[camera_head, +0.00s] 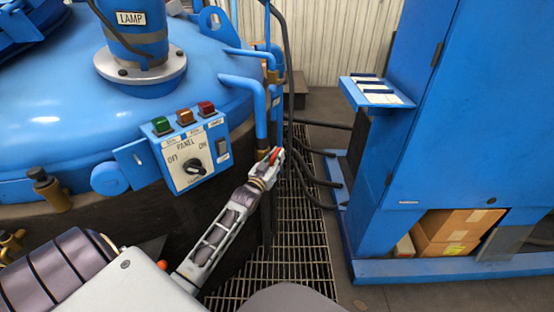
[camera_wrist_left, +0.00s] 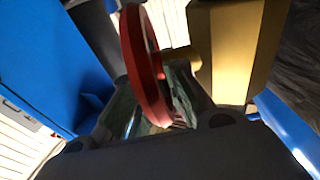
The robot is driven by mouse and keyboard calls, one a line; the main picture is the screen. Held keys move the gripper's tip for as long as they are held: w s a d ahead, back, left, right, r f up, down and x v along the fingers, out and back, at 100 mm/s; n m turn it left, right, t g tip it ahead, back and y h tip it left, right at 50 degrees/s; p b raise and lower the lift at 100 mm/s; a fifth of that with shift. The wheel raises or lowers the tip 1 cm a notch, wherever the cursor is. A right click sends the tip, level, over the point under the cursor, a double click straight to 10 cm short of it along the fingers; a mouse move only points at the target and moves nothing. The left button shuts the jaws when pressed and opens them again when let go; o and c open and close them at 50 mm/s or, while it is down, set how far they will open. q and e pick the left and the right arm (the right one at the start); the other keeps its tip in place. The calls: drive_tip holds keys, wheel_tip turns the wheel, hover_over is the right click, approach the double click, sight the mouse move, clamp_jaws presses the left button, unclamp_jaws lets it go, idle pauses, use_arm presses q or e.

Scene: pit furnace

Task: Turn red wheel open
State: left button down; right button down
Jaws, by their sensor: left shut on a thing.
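The red wheel (camera_wrist_left: 143,65) shows large and nearly edge-on in the left wrist view, beside a brass valve body (camera_wrist_left: 228,50). In the head view only a small part of the red wheel (camera_head: 274,155) shows at the end of my left arm, near the lower end of a blue pipe. My left gripper (camera_head: 270,168) is at the wheel and shut on it; the fingers (camera_wrist_left: 160,110) lie on both sides of its lower rim. Much of the wheel is hidden by the gripper in the head view. My right gripper is not in view.
A blue furnace lid (camera_head: 60,120) with a control panel (camera_head: 188,155) is left of the wheel. Blue pipes (camera_head: 258,100) and black hoses (camera_head: 310,175) run close by. A blue cabinet (camera_head: 460,110) stands at right, with floor grating (camera_head: 290,245) between.

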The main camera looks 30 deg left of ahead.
use_arm(q)
drive_tip(key=c, duration=1.4)
unclamp_jaws()
drive_tip(key=shift+c, duration=0.2)
drive_tip(key=shift+s, duration=0.1)
drive_tip(key=s+f, duration=0.1)
drive_tip(key=s, duration=1)
drive_tip(key=shift+s+d+f, duration=0.3)
drive_tip(key=shift+s+d, duration=0.05)
drive_tip(key=shift+d, duration=0.1)
drive_tip(key=shift+f, duration=0.1)
